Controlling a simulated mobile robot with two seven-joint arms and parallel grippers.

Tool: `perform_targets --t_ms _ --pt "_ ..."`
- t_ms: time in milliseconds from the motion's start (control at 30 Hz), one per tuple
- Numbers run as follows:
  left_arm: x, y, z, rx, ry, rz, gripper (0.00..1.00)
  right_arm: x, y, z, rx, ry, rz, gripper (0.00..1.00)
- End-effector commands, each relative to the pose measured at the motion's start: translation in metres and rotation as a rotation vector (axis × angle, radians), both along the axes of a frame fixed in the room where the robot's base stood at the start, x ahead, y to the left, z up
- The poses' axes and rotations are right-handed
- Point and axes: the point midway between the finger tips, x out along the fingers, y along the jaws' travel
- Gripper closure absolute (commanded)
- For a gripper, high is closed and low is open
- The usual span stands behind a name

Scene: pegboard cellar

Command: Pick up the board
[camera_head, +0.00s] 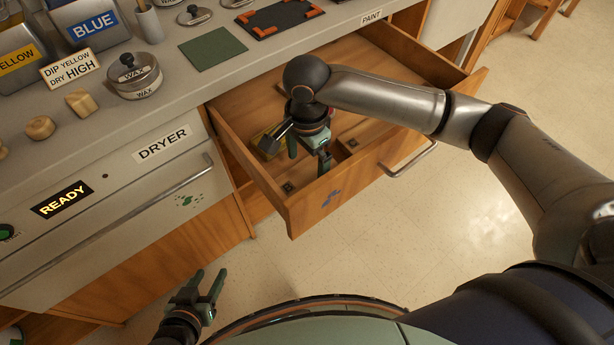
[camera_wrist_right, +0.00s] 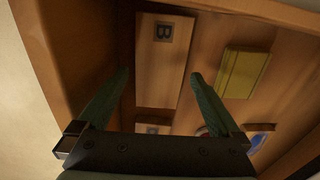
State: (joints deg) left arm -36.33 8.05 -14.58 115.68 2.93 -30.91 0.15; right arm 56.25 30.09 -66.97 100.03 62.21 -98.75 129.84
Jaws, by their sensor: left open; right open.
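A flat wooden board (camera_wrist_right: 160,75) with a dark label marked B lies in the open drawer (camera_head: 400,160), seen in the right wrist view. A second dark label shows lower down, partly hidden by the gripper. My right gripper (camera_head: 308,157) reaches down into the drawer, over the board. Its two fingers are open, one towards each long side of the board in the wrist view. I cannot tell whether they touch it. My left gripper (camera_head: 209,286) is open and empty, low in front of the cabinet, apart from the drawer.
A yellow block (camera_wrist_right: 245,73) lies in the drawer beside the board. The drawer's front and side walls surround my right gripper. The counter above holds a green square (camera_head: 213,48), a wax tin (camera_head: 135,77) and wooden knobs. The dryer front (camera_head: 120,205) is left.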

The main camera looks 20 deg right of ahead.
Motion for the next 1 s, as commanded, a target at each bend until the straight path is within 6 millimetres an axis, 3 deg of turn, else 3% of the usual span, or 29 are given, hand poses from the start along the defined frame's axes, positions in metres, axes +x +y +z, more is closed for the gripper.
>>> perform_targets --t_ms 33,200,467,1000 --pt "0.000 0.000 -0.005 0.001 -0.001 0.000 0.50 -0.001 -0.002 -0.012 -0.002 0.000 -0.002 0.00" --pt "0.002 0.002 -0.005 0.003 -0.009 0.002 0.50 0.000 -0.001 -0.028 -0.002 -0.001 -0.001 0.00" --pt "0.001 0.003 -0.003 0.004 -0.010 0.003 0.50 0.000 -0.001 -0.029 -0.001 -0.001 0.000 0.00" --pt "0.000 0.004 -0.006 0.007 -0.003 0.003 0.50 -0.001 -0.001 -0.028 -0.001 -0.001 0.000 0.61"
